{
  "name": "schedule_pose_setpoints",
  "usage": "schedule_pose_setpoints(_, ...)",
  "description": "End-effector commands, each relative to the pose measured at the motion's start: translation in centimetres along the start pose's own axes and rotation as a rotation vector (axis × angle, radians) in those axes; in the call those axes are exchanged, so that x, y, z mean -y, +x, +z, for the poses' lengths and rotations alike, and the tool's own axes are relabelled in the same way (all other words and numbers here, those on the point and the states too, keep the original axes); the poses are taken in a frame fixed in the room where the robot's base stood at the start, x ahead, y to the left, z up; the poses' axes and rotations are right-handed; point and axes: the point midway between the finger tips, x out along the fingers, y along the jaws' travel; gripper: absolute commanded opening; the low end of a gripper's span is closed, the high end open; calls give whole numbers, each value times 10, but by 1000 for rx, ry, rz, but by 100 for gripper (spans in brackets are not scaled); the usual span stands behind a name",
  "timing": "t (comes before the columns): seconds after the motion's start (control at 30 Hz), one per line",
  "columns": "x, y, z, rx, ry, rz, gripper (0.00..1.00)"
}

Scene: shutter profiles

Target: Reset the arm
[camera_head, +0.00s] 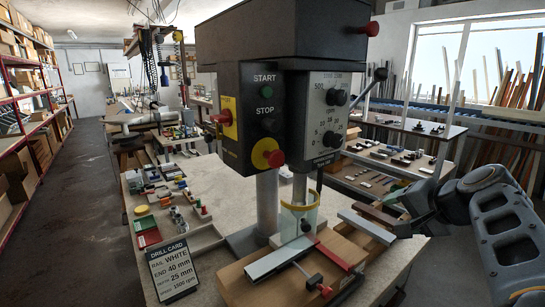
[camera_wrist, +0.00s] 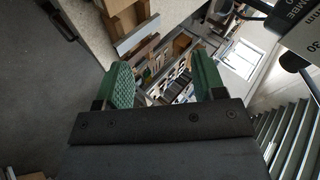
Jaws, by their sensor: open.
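My gripper (camera_wrist: 165,78) shows in the wrist view with its two green ridged fingers wide apart. Nothing is between them; the workshop shows far beyond the gap. In the head view my grey arm (camera_head: 505,225) is folded at the right edge, beside the workbench (camera_head: 215,275). I cannot make out the fingers in that view.
A drill press (camera_head: 290,100) stands on the bench. In front of it, a pale rail (camera_head: 280,259) lies on a wooden block. A drill card (camera_head: 173,269) stands at front left. Small parts fill trays behind it. The floor (camera_head: 75,220) at left is clear.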

Motion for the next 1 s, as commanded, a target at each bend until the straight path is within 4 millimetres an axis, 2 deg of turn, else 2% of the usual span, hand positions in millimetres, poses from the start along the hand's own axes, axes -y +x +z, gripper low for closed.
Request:
schedule_pose_setpoints(0.03, -22, 17, 26, 39, -68, 99, 63)
schedule_pose_setpoints(0.1, -55, 35, 61, 90, -192, 238, 63)
schedule_pose_setpoints(0.2, -96, 52, 110, 171, -404, 397, 63)
schedule_pose_setpoints(0.3, -126, 60, 153, 248, -621, 497, 63)
schedule_pose_setpoints(0.4, -140, 64, 184, 303, -768, 528, 63)
schedule_pose_setpoints(0.5, -137, 65, 202, 328, -834, 506, 63)
schedule_pose_setpoints(0.6, -128, 66, 209, 331, -871, 481, 63)
schedule_pose_setpoints(1.0, -125, 66, 212, 337, -887, 469, 63)
